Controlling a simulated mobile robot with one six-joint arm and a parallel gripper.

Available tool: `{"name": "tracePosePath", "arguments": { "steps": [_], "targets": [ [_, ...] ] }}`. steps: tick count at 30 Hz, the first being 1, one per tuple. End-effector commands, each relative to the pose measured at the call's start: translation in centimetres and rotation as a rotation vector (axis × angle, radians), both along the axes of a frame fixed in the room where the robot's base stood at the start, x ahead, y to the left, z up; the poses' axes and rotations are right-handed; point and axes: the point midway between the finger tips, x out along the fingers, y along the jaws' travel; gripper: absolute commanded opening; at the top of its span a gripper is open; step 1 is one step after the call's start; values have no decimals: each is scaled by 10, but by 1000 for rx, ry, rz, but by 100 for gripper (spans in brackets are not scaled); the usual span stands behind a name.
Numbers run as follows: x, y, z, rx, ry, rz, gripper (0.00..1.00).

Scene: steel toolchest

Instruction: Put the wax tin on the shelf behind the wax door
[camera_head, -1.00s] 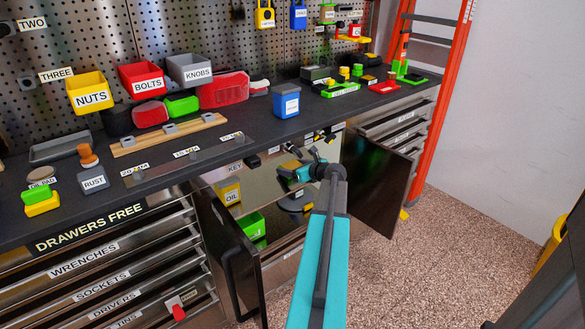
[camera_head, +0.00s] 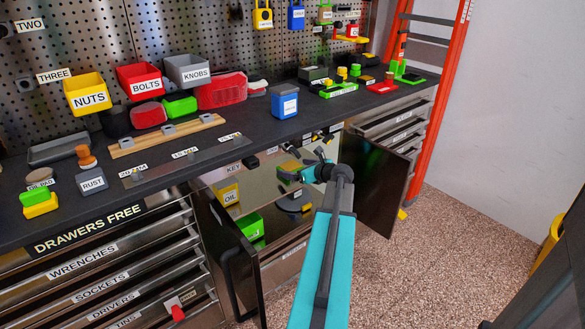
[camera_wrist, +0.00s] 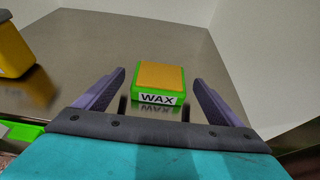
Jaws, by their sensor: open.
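The wax tin (camera_wrist: 160,76) is a small flat green block with an orange-yellow top and a WAX label. It rests flat on a bare steel shelf (camera_wrist: 85,50). In the wrist view my gripper (camera_wrist: 159,82) is open, with one purple-grey finger on each side of the tin and gaps between. In the head view my gripper (camera_head: 308,172) is inside the open cabinet under the bench, and a small yellow-green patch, seemingly the tin (camera_head: 289,168), shows just left of it. Dark cabinet doors stand open at the left (camera_head: 235,262) and right (camera_head: 377,180).
A yellow OIL can (camera_head: 228,194) stands left on the shelf; a yellow container shows at the wrist view's left edge (camera_wrist: 12,52). A green box (camera_head: 250,228) and a dark round item (camera_head: 293,203) sit lower down. The bench edge is above my arm.

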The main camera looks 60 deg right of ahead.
Motion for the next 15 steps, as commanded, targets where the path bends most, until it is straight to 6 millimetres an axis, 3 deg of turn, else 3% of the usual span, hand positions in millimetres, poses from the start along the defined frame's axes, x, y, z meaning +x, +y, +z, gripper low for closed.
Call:
{"name": "tracePosePath", "arguments": {
  "steps": [15],
  "targets": [
    [-64, 22, 28, -1, 0, -2, 89]
  ]
}}
